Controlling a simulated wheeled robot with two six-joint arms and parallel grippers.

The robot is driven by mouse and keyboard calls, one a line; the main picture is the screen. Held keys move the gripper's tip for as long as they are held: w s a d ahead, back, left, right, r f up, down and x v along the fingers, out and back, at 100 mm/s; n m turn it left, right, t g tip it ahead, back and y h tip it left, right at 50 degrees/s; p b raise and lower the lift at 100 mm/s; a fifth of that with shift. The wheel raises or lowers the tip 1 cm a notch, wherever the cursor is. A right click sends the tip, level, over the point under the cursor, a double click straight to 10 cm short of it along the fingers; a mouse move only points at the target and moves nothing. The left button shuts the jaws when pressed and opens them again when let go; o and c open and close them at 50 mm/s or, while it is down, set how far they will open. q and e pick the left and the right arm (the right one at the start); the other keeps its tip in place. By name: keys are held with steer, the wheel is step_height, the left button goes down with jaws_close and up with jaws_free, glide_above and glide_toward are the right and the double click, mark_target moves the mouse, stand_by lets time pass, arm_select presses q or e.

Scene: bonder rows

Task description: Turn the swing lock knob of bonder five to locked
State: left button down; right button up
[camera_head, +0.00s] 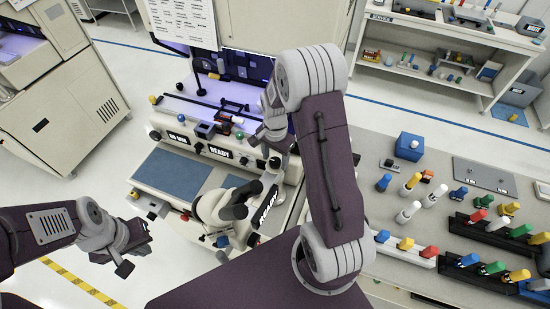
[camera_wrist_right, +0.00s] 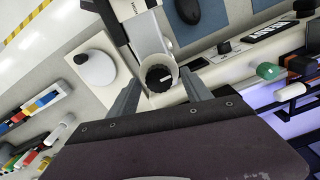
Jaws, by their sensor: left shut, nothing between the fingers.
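In the right wrist view a round black knob (camera_wrist_right: 159,77) with a white pointer line sits on a pale round boss. I cannot read a bonder number or lock marking by it. My right gripper (camera_wrist_right: 160,82) is open, with one finger on each side of the knob; I cannot tell whether they touch it. In the head view the right gripper (camera_head: 274,135) is at the bonder's right side, and the knob cannot be made out. My left gripper (camera_head: 125,264) is shut and empty, left of the bonder.
The microscope (camera_head: 222,210) with black eyepieces stands at the bonder's front. A grey bench (camera_head: 390,155) at the right carries racks of coloured-capped bottles and a blue box (camera_head: 409,147). A service shelf (camera_head: 440,50) stands at the back right. Open floor lies left of the bonder.

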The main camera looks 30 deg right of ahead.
mark_target(275, 161)
steer(key=shift+r, duration=0.3)
step_height(275, 161, up, 8)
steer(key=b, duration=0.2)
steer(key=shift+r, duration=0.25)
